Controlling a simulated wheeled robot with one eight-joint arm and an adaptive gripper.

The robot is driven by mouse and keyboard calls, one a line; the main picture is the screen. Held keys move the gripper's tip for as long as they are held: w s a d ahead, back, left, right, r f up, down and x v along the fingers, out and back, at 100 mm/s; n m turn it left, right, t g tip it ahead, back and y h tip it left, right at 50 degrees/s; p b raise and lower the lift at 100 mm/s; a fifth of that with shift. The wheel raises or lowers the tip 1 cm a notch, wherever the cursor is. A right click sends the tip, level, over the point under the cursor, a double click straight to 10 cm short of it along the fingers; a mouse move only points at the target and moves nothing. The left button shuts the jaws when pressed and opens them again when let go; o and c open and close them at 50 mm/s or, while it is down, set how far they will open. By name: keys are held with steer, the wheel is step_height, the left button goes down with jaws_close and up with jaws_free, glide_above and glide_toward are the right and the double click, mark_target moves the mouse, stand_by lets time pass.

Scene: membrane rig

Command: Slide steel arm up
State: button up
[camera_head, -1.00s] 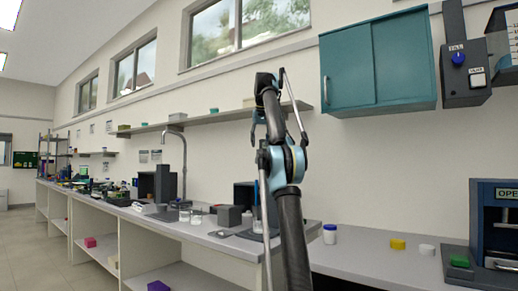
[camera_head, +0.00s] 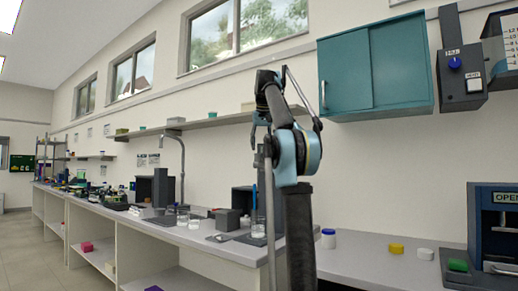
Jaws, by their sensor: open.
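A thin grey steel rod (camera_head: 269,222) stands upright just left of my arm. Its upper end, with a small grey piece, is close under my gripper. I cannot tell for certain whether this rod is the steel arm or carries it; its lower end is out of the frame. My gripper (camera_head: 261,138) is raised in mid-frame, pointing down, open, with nothing visible between its fingers. I cannot tell whether the fingers touch the top of the rod.
The long bench (camera_head: 215,240) holds dark boxes, glass beakers (camera_head: 194,221) and a bent metal post (camera_head: 183,165). A teal cabinet (camera_head: 375,65) hangs at the right. A blue press-like device (camera_head: 485,225) stands at the far right, near yellow and white caps.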

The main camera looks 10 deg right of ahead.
steer(key=s, duration=0.4)
steer(key=shift+s, duration=0.2)
stand_by(0.5)
steer(key=s+f, duration=1.3)
steer(key=f, duration=0.7)
steer(key=s+f+g, duration=0.1)
steer(key=s+f, duration=1.3)
steer(key=f, duration=0.6)
steer(key=s+f+g, duration=0.1)
steer(key=s+f, duration=1.2)
steer(key=f, duration=0.8)
steer(key=shift+s, duration=0.35)
steer(key=shift+a, duration=0.1)
steer(key=shift+w+f, duration=0.2)
steer(key=shift+w, duration=0.3)
